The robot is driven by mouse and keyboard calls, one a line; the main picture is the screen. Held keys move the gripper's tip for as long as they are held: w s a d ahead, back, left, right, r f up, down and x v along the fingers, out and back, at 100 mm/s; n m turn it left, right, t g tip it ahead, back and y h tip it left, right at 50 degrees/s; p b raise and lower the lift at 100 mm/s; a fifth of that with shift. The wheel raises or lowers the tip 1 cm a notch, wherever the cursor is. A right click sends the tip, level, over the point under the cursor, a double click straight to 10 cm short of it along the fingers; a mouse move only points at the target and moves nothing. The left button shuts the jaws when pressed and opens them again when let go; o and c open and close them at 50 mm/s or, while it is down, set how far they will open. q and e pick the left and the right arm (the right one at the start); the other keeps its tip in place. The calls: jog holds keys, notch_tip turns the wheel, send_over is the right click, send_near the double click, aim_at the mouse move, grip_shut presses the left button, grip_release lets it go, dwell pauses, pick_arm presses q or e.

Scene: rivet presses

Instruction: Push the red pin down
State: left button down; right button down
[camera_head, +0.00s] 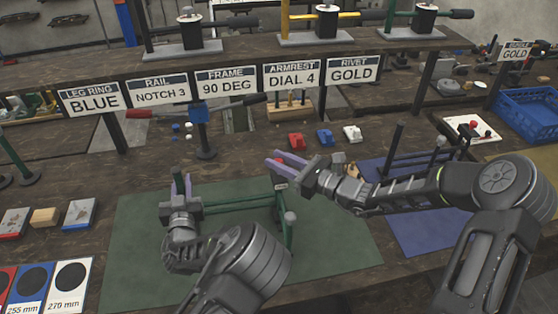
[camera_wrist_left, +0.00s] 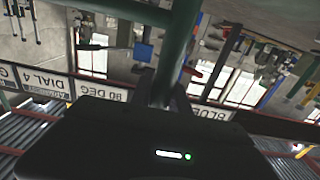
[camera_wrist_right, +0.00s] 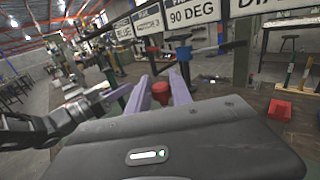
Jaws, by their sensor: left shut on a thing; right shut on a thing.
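The red pin (camera_wrist_right: 161,92) shows in the right wrist view between the purple fingers of my right gripper (camera_wrist_right: 160,88), which is shut on it. In the head view the right gripper (camera_head: 287,163) is at the top of the right upright of a green tubular frame (camera_head: 238,205). The pin's lower part is hidden. My left gripper (camera_head: 181,187) is shut on the frame's left upright, and the green tube (camera_wrist_left: 179,45) shows in the left wrist view. The frame stands on a green mat (camera_head: 340,250).
Red (camera_head: 296,141), blue (camera_head: 325,137) and white (camera_head: 352,133) blocks lie behind the frame. A blue mat (camera_head: 425,235) with another dark frame is at right. A signboard row (camera_head: 226,82) hangs below the rear shelf. A blue crate (camera_head: 530,112) stands far right.

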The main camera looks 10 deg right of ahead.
dwell(0.9)
jog(key=shift+f, duration=1.1)
jog(key=c, duration=1.1)
grip_release()
jog(key=shift+c, duration=0.2)
jog(key=shift+r, duration=0.1)
jog(key=v, duration=1.2)
jog(key=shift+s, duration=0.1)
